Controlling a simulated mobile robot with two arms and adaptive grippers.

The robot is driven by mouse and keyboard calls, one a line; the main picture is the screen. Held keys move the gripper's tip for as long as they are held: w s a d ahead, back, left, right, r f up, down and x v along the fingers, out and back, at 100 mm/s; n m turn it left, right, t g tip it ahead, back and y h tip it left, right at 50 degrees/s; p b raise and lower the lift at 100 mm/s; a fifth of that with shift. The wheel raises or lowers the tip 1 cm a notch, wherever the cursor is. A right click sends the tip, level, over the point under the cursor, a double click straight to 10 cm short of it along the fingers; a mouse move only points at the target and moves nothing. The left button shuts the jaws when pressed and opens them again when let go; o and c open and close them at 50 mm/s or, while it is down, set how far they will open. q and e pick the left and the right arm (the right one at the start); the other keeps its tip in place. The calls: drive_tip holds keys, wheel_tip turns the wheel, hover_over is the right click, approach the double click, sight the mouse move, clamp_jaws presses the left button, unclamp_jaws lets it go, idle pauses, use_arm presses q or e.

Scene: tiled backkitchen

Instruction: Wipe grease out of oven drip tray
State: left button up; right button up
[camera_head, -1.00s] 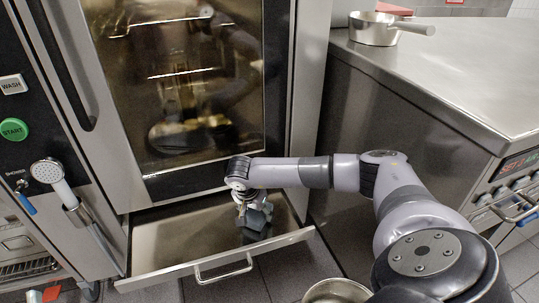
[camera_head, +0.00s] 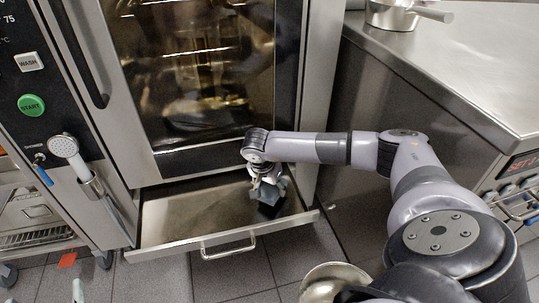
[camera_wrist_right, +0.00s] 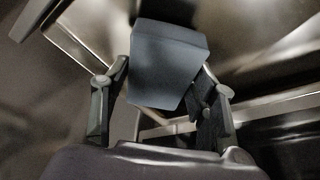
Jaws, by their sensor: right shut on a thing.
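The oven drip tray (camera_head: 180,219) is a shallow steel drawer pulled out below the oven door, with a bar handle on its front. My right gripper (camera_head: 268,183) reaches down over the tray's right part. It is shut on a dark blue-grey block-like wiping thing (camera_head: 269,198), perhaps a sponge or folded cloth. In the right wrist view the same wiping thing (camera_wrist_right: 168,62) sits between the two fingers of my right gripper (camera_wrist_right: 160,100). Whether it touches the tray floor is hard to tell. Grease does not show clearly. My left gripper is not in view.
The oven door (camera_head: 195,80) stands shut above the tray. A steel counter (camera_head: 450,70) with a saucepan (camera_head: 392,15) is at the right. A hand shower (camera_head: 66,150) hangs on the oven's left. A metal pot (camera_head: 335,280) is at the bottom. Tiled floor lies in front.

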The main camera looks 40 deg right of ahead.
drive_tip(key=shift+r+p, duration=0.45)
drive_tip(key=shift+r, duration=0.25)
drive_tip(key=shift+r+p, duration=0.55)
drive_tip(key=shift+r, duration=0.15)
drive_tip(key=shift+r+p, duration=0.5)
drive_tip(key=shift+r, duration=0.15)
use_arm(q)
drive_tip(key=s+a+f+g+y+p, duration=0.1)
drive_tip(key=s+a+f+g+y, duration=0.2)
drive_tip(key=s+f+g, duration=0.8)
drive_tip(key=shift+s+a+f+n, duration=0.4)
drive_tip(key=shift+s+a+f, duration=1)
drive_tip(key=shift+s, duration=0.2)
use_arm(e)
drive_tip(key=shift+r, duration=0.7)
